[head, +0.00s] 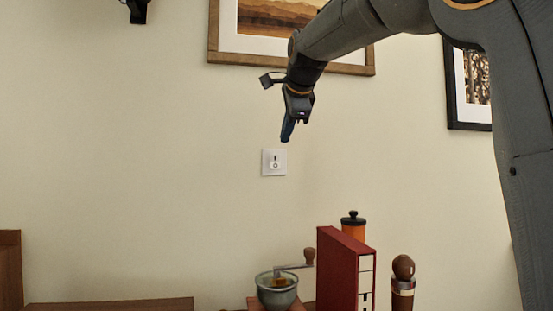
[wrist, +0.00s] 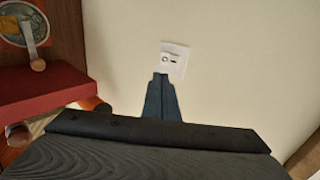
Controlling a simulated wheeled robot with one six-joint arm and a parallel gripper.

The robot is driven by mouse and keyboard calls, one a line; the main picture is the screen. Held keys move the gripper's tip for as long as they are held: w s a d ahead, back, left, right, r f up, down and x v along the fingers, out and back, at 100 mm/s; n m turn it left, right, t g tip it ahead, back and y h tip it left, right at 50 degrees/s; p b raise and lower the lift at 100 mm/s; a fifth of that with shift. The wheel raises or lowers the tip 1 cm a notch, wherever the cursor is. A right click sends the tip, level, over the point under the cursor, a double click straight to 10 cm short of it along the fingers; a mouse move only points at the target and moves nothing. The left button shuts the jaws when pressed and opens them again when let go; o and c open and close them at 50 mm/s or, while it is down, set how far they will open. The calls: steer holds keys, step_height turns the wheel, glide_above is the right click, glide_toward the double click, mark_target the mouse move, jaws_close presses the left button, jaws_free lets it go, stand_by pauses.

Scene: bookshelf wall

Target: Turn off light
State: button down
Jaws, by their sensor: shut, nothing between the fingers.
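A white light switch plate (head: 274,162) is mounted on the cream wall, with a rocker marked by a line at the top and a circle at the bottom. In the wrist view the switch (wrist: 174,60) lies just past my fingertips. My gripper (head: 285,138) is shut and empty, pointing down, with its tips a little above the plate in the head view. In the wrist view my shut fingers (wrist: 161,82) appear close to the lower edge of the plate. I cannot tell whether they touch it. Which side of the rocker is pressed in is too small to tell.
Below the switch are a coffee grinder (head: 277,291), a red box file (head: 340,272), an orange jar with a black lid (head: 353,227) and a brown pepper mill (head: 403,280). Framed pictures (head: 226,57) hang above. The wall left of the switch is clear.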

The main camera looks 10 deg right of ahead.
steer(key=p, duration=0.2)
glide_toward(275, 167)
steer(key=x, duration=0.5)
steer(key=shift+f, duration=0.1)
steer(key=shift+w+f, duration=0.2)
steer(key=shift+w, duration=0.25)
steer(key=shift+a, duration=0.1)
